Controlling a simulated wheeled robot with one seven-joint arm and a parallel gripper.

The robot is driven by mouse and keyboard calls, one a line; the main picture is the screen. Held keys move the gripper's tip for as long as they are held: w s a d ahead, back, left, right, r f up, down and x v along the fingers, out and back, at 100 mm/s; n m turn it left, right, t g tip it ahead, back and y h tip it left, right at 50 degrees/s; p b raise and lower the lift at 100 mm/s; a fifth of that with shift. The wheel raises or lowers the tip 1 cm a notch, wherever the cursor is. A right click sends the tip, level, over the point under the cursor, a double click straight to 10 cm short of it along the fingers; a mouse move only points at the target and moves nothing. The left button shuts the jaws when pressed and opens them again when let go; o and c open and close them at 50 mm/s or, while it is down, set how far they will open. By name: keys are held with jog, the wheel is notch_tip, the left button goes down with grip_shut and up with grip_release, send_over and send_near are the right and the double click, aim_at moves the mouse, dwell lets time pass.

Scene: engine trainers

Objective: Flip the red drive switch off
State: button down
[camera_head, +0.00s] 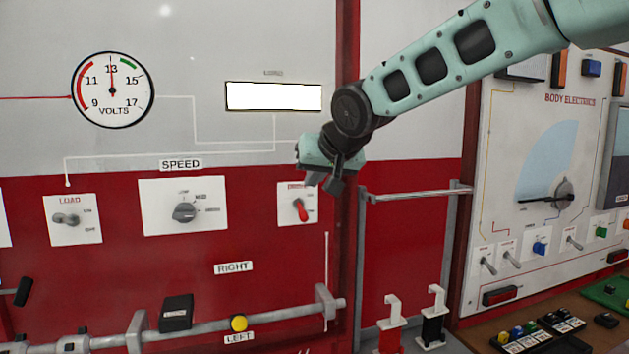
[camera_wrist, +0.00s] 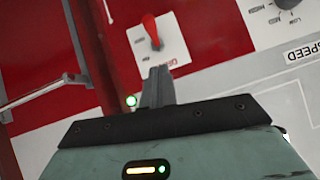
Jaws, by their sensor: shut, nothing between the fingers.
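The red drive switch (camera_head: 302,210) sits on a small white plate on the red panel, left of the dark red post. Its red lever points down and slightly right in the head view. It also shows in the wrist view (camera_wrist: 151,30), where the picture is turned and the lever points up. My gripper (camera_head: 334,186) is shut and empty, just above and right of the switch in the head view. In the wrist view its fingertips (camera_wrist: 158,72) overlap the plate's lower edge, with the lever beyond them. I see no contact with the lever. The plate's lettering is only partly readable.
The speed knob (camera_head: 184,212) and the load switch (camera_head: 66,219) are on the panel to the left. A grey rail (camera_head: 270,312) runs below. A metal bar (camera_head: 420,193) projects to the right of the post. The panel below the drive plate is mostly clear.

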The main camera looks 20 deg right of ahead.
jog(key=s+d+r+b, duration=0.1)
jog(key=s+r, duration=0.3)
jog(key=s, duration=0.6)
jog(key=shift+b, duration=0.75)
jog(key=shift+d, duration=0.1)
jog(key=s+a+f+n+g, duration=0.2)
jog(key=s+a+f, duration=0.25)
jog(key=f, duration=0.35)
jog(key=s+a+f+n+g, duration=0.25)
jog(key=s+f, duration=0.25)
jog(key=f, duration=0.3)
jog(key=s+f+n+g, duration=0.3)
jog(key=s+f+g, duration=0.3)
jog(key=s+f, duration=0.8)
jog(key=s, duration=0.4)
jog(key=shift+d+n+h, duration=0.15)
jog(key=shift+n+h, duration=0.2)
jog(key=shift+h, duration=0.05)
jog(key=shift+w+r, duration=0.1)
